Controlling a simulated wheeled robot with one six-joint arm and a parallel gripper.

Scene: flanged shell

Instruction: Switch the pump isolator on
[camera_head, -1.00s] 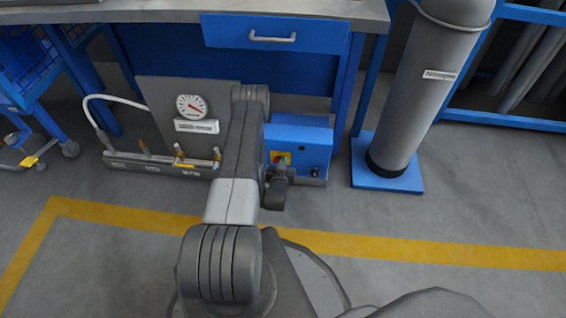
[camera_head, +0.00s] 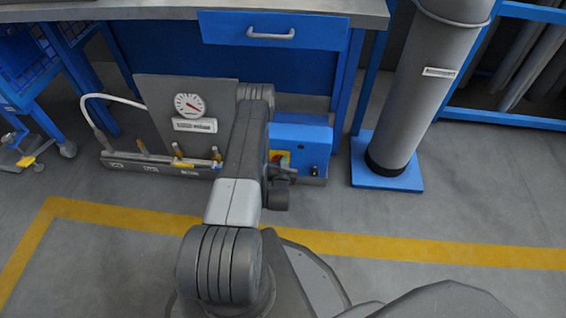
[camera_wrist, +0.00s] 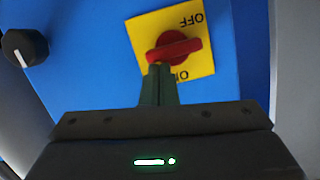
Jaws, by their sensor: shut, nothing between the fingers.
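The pump isolator is a red rotary knob (camera_wrist: 178,48) on a yellow plate (camera_wrist: 200,64) marked OFF and ON, on the front of a blue box (camera_head: 308,150). In the wrist view its lettering appears upside down, and the knob's grip bar lies nearly level, slightly tilted. My gripper (camera_wrist: 158,70) is shut and empty. Its fingertips overlap the lower left end of the knob; I cannot tell whether they touch. In the head view my arm and gripper partly hide the yellow plate (camera_head: 280,156).
A black knob (camera_wrist: 25,47) is on the same blue face. A gauge panel (camera_head: 188,105) with a valve manifold (camera_head: 130,163) stands left of the box. A grey cylinder (camera_head: 405,110) on a blue base stands right. The bench drawer (camera_head: 275,30) is above.

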